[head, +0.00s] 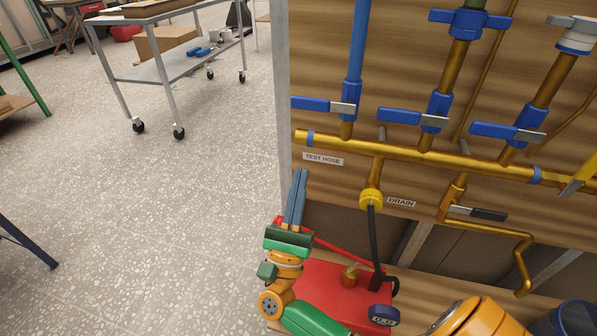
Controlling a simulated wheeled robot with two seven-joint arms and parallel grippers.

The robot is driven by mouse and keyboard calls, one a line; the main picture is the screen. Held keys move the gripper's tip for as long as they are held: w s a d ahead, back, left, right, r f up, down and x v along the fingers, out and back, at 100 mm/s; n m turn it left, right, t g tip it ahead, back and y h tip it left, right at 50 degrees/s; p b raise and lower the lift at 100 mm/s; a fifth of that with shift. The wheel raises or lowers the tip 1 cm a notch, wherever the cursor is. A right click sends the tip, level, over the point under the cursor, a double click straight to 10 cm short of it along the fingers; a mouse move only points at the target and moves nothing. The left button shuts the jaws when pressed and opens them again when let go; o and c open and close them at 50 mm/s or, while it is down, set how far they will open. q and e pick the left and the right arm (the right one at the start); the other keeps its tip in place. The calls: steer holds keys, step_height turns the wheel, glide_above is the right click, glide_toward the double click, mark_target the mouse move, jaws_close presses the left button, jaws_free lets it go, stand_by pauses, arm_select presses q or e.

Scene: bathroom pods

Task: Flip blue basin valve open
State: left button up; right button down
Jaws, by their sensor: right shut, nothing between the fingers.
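Several blue-handled valves sit on the copper pipes of a wooden panel. The left one (312,103) is at the foot of a blue pipe, the middle one (400,116) and the right one (494,131) on copper risers. Their handles point left, crosswise to the pipes. Another blue valve (463,21) is higher up. No basin label shows, so I cannot tell which is the basin valve. My right gripper (299,174) is shut and empty, fingers pointing up, below the left valve and apart from it in the picture. My left gripper is out of view.
A copper manifold (450,158) crosses the panel, with TEST HOSE (323,159) and DRAIN (401,202) labels. A black hose (376,240) hangs from a yellow fitting above a red unit (325,288). A grey trolley (160,66) stands back left; the speckled floor between is clear.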

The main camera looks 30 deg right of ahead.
mark_target(323, 105)
steer(key=w+d+r+p, duration=0.1)
steer(key=r, duration=0.1)
steer(key=w+d+r+p, duration=0.1)
steer(key=r+p, duration=0.1)
steer(key=r, duration=0.1)
steer(key=w+d+r+p, duration=0.1)
steer(key=r, duration=0.2)
steer(key=shift+d+r, duration=0.1)
steer(key=shift+d, duration=0.1)
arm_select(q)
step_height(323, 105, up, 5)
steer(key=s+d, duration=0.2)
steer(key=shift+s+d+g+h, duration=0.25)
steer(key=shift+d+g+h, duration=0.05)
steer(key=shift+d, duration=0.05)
arm_select(e)
steer(key=shift+r, duration=0.15)
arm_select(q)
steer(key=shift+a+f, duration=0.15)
